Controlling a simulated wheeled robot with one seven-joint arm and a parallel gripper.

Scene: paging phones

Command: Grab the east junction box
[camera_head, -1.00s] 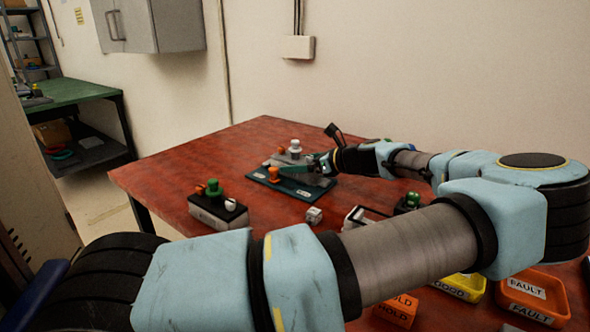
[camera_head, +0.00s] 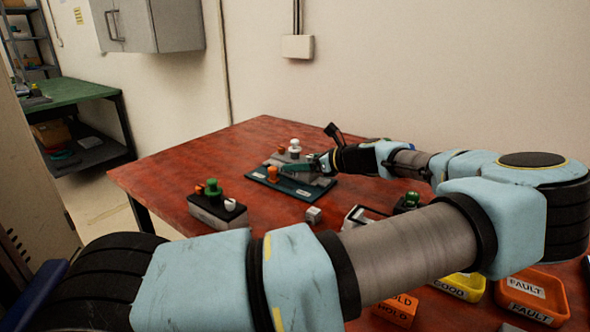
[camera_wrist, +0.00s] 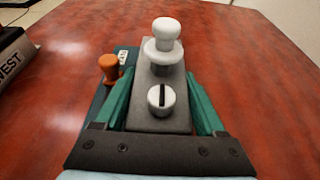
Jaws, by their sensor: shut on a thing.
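A grey box (camera_wrist: 161,95) with a white knob (camera_wrist: 163,42) and a slotted white screw (camera_wrist: 160,98) stands between my gripper's teal fingers in the wrist view. My gripper (camera_wrist: 162,88) is shut on this box from both sides. No label on this box is readable, so I cannot tell from it that it is the east junction box. In the head view its white knob (camera_head: 294,147) shows just beyond my gripper (camera_head: 322,165). The box sits at a dark teal board (camera_head: 292,191); whether it touches the board is unclear. An orange knob (camera_wrist: 109,67) stands just left of it.
A box marked WEST (camera_wrist: 12,55), with green and white knobs in the head view (camera_head: 210,213), stands at the table's left. A small white cube (camera_head: 314,215) lies nearer me. HOLD (camera_head: 397,311), GOOD (camera_head: 460,288) and FAULT (camera_head: 530,297) trays are at front right.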

